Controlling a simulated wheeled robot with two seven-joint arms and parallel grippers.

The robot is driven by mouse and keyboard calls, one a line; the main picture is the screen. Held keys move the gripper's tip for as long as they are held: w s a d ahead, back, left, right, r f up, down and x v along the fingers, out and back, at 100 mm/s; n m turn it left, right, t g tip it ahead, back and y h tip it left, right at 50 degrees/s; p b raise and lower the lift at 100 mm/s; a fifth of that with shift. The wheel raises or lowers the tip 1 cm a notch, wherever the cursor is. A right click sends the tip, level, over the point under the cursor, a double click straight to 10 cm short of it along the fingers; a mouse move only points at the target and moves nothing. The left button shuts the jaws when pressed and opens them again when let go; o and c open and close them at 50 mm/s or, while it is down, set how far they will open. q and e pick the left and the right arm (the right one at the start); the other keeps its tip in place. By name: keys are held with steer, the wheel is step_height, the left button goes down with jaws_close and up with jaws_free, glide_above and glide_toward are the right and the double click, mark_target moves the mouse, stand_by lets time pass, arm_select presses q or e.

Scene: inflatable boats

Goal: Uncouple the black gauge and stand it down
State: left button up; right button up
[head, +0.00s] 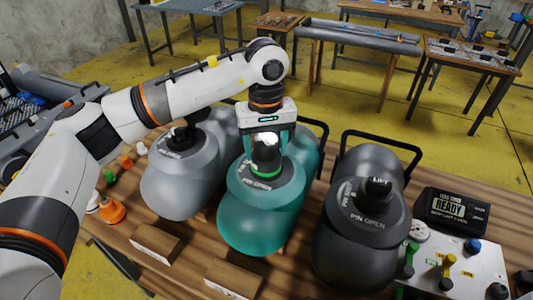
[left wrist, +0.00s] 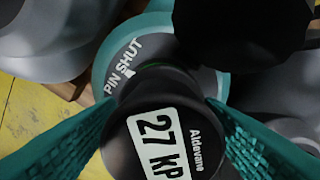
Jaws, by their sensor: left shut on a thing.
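My left gripper (head: 267,158) is above the teal boat (head: 255,222), shut on the black gauge (head: 266,150). In the left wrist view the gauge (left wrist: 160,135) sits between the teal fingers, and its face reads "27 KP" and "Aldevane". The frames do not show clearly whether the gauge is still joined to the valve. My right gripper is not in view.
A light grey boat (head: 178,185) stands to the left and a dark grey boat (head: 355,245) to the right, each with a black fitting on top. A display box reading "READY" (head: 450,210) and a panel with coloured knobs (head: 455,268) are at right. Wooden blocks (head: 232,280) lie in front.

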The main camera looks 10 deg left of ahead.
arm_select(q)
steer(key=n, duration=0.3)
steer(key=shift+b, duration=0.35)
steer(key=n, duration=0.2)
steer(key=shift+n+b, duration=0.3)
steer(key=shift+b, duration=0.05)
steer(key=shift+n, duration=0.8)
steer(key=shift+n+b, duration=0.3)
steer(key=shift+n, duration=0.4)
steer(key=n, duration=0.2)
steer(key=shift+d+n, duration=0.15)
steer(key=shift+n, duration=0.15)
steer(key=shift+r, duration=0.8)
